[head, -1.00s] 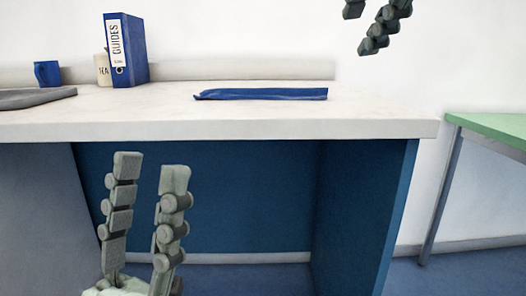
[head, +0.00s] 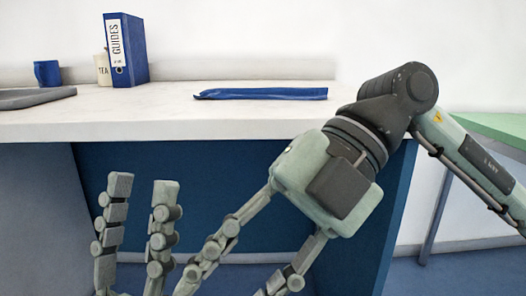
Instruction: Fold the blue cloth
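The blue cloth (head: 262,94) lies on the white worktop (head: 130,122) as a long, low strip. Its left end is slightly pointed and raised. At this shallow angle I cannot tell how many layers it has. My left gripper (head: 142,187) is in front of the desk, below the worktop edge, with fingers pointing up, apart and empty. My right gripper (head: 224,288) reaches in from the right, in front of the desk, and points down and left. Its fingers are spread wide with nothing seen between them; their tips run to the bottom edge of the view. Neither gripper touches the cloth.
A blue binder (head: 130,50) marked GUIDES, a cream TEA canister (head: 102,70) and a blue mug (head: 47,73) stand at the back left. A grey tray-like item (head: 30,98) lies at the left edge. A green-topped table (head: 493,125) is at right. Worktop around the cloth is clear.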

